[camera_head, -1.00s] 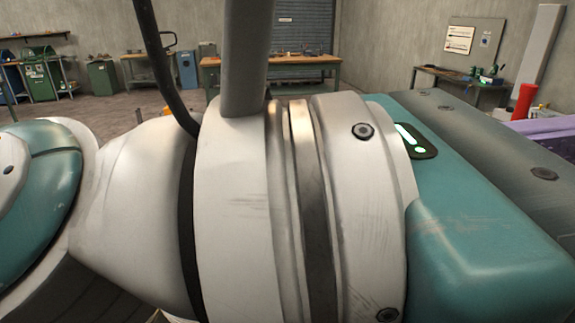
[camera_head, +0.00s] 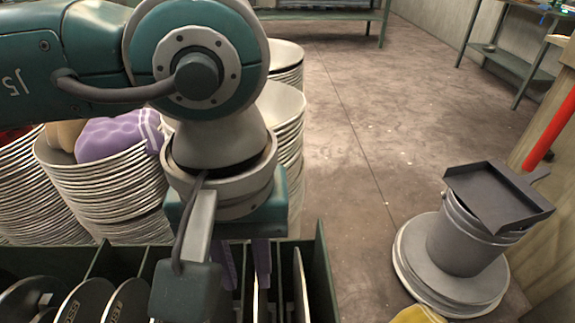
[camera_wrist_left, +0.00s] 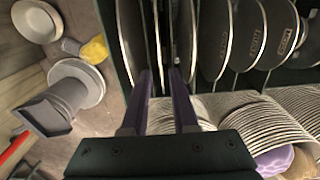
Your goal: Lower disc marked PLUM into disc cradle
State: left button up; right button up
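The disc cradle (camera_head: 321,270) is a dark green rack at the lower left of the head view, with several dark, pale-rimmed discs standing on edge in its slots. My left gripper (camera_head: 245,275) points down into the cradle's right part. Its two purple fingers stand apart in the left wrist view (camera_wrist_left: 160,72), with a thin disc edge (camera_wrist_left: 157,30) showing between them; I see no clear contact. Other discs (camera_wrist_left: 247,35) stand to the right there, with lettering too small to read. I cannot make out PLUM on any disc. My right gripper is not in view.
Stacks of white bowls (camera_head: 105,195) stand behind the cradle, one holding a purple cloth (camera_head: 115,138). On the right a grey bucket (camera_head: 465,240) bears a dark dustpan-like tray (camera_head: 497,195). Open floor (camera_head: 355,150) lies between.

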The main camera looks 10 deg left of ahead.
aim_at(256, 314)
pick_arm(q)
notch_tip(256, 314, down, 7)
jog(key=b, duration=0.5)
jog(key=shift+r, duration=0.15)
jog(key=shift+f+b, duration=0.4)
jog(key=shift+b, duration=0.25)
jog(key=shift+d, duration=0.1)
jog(key=shift+f+b, duration=1.65)
jog(key=shift+b, duration=0.45)
dwell(0.3)
grip_shut()
dwell(1.5)
jog(key=shift+r, duration=0.25)
